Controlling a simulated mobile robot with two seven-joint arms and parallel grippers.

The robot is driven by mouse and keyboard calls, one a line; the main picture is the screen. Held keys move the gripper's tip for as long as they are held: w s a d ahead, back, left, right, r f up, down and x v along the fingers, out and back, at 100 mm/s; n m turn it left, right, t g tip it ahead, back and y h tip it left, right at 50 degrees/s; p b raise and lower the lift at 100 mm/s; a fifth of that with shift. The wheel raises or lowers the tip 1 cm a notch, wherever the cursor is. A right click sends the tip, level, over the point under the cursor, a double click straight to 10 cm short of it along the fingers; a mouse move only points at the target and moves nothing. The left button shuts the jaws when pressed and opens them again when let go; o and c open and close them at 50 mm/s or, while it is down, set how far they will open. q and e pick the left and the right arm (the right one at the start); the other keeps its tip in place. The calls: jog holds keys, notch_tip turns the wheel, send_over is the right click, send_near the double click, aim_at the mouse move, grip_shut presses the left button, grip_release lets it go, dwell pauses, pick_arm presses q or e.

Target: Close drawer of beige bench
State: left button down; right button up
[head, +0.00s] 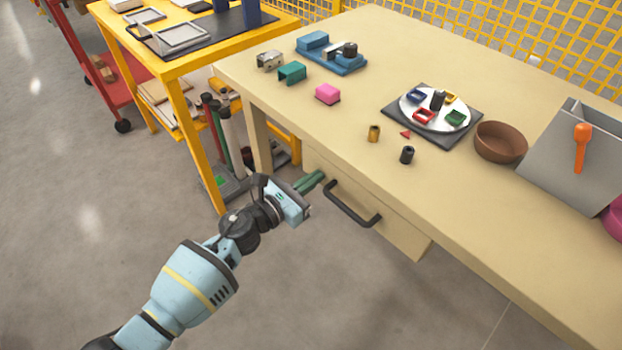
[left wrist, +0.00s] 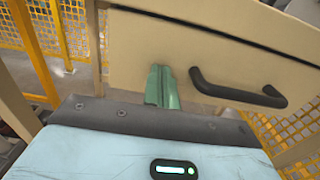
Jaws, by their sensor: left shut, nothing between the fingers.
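The beige bench (head: 380,50) fills the right of the head view. Its drawer (head: 400,232) hangs under the front edge, with a dark bar handle (head: 352,208). No drawer interior shows, and the front lies close under the bench top; I cannot tell whether it is fully flush. In the left wrist view the drawer front (left wrist: 140,45) has a dark gap along its top, and the handle (left wrist: 238,92) is right of the fingers. My left gripper (head: 318,178) is shut and empty, its green fingers (left wrist: 160,72) at the drawer front, left of the handle. I cannot tell whether they touch it.
On the bench top stand colored blocks (head: 328,93), a blue fixture (head: 335,58), a plate on a dark mat (head: 455,133), a brown bowl (head: 500,142) and a grey bin (head: 570,150). A yellow table (head: 190,62) stands left. The floor before the drawer is clear.

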pick_arm(q)
jog(key=v, duration=0.7)
jog(key=shift+s+a, duration=0.3)
jog(key=shift+s, duration=0.05)
